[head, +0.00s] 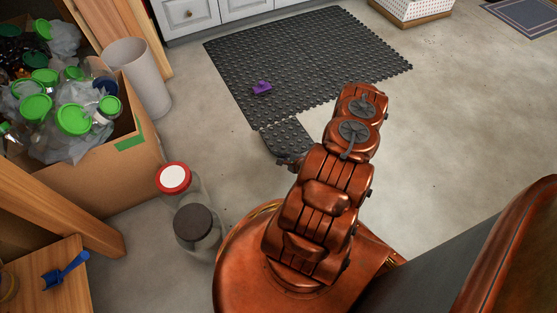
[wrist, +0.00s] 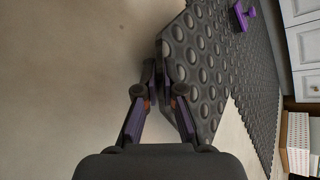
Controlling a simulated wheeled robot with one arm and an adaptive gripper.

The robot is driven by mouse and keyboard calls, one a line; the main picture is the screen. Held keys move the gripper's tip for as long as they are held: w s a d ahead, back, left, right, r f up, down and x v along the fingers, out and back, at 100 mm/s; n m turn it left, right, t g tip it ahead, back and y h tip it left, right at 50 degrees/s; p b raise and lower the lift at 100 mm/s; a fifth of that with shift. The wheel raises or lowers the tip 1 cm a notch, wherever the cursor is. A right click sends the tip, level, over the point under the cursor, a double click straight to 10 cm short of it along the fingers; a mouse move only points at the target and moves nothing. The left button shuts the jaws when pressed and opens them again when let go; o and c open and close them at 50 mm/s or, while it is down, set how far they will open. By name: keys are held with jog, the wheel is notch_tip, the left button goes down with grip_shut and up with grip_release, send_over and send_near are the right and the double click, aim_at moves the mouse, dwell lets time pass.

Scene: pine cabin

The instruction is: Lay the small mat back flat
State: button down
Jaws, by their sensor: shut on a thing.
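The small mat (head: 284,138) is dark grey with round studs, at the near left corner of a larger dark mat. In the wrist view the small mat (wrist: 197,70) shows big studs and a cut-corner edge. My gripper (wrist: 163,78) is shut on that edge, its two fingers close together. In the head view my arm hides most of my gripper. The mat's far side meets or overlaps the larger mat; I cannot tell which. How far the held edge is off the floor is unclear.
The larger studded mat (head: 325,60) lies on the concrete floor with a purple object (head: 261,87) on it. Two lidded jars (head: 199,224) stand left of my base, near a cardboard box (head: 125,165) of bottles and a white bin (head: 138,76).

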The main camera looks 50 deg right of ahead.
jog(key=shift+w+a+f, duration=0.1)
jog(key=shift+w, duration=0.5)
jog(key=shift+w+a+f, duration=0.1)
jog(key=shift+w, duration=0.5)
jog(key=shift+f+b, duration=1.15)
jog(key=shift+f, duration=0.55)
jog(key=c, duration=1.6)
grip_release()
jog(key=shift+r, duration=0.1)
